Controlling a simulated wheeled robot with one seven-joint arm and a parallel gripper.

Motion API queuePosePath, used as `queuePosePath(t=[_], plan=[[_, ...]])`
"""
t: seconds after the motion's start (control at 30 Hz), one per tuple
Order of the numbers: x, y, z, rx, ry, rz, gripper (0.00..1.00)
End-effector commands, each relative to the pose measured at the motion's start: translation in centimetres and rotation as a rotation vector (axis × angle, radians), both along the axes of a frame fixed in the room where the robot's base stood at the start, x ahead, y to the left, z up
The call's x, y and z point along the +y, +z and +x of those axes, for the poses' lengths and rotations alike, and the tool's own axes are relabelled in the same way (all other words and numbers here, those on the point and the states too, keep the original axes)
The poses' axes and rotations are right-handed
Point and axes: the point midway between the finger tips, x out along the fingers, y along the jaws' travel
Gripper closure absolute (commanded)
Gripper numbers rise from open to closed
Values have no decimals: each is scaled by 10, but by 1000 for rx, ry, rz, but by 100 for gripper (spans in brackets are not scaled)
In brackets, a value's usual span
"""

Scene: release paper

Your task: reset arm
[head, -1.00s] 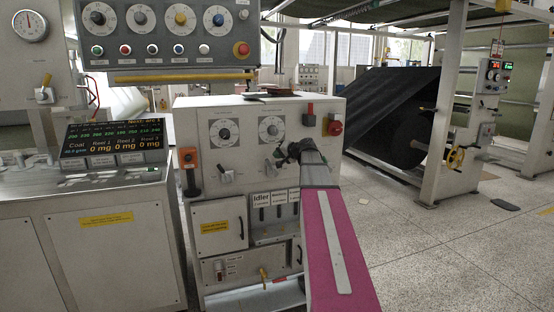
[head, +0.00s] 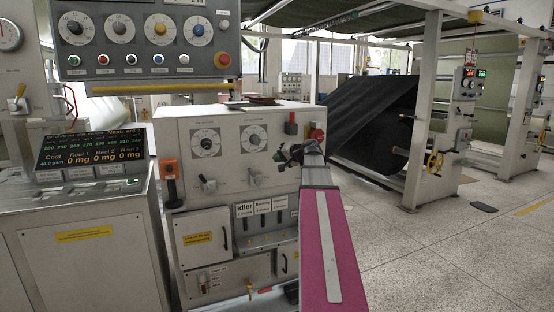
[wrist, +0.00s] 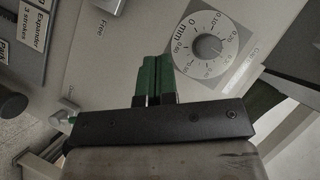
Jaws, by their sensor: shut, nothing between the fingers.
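My arm, with a magenta link, reaches from the bottom of the head view toward the white control cabinet (head: 187,143). My gripper (head: 282,160) is at the arm's far end, in front of the cabinet's right side. In the wrist view my gripper (wrist: 154,60) has its two green fingers together with nothing between them. A round dial marked "0 mm" (wrist: 208,46) shows on the cabinet face just right of the fingertips. I cannot tell whether the fingertips touch the cabinet.
A dial panel (head: 100,75) hangs above left, and a black display (head: 90,145) stands at left. A red knob (head: 317,131) is on the cabinet near my arm. A roll of black material (head: 365,120) and white frames stand at right. The speckled floor (head: 430,250) is clear at lower right.

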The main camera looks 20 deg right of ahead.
Motion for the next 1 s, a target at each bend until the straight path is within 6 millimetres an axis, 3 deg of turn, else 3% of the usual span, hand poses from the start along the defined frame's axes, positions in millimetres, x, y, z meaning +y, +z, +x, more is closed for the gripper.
queuePosePath(t=[0.23,0.37,0.47,0.67,0.8,1.0], plan=[[1,-2,0,4,1,-2,100],[16,-28,-4,48,16,-28,100],[42,-71,-12,124,46,-77,100],[101,-176,-46,323,126,-224,100],[136,-242,-79,455,186,-342,100],[176,-324,-139,632,276,-523,100]])
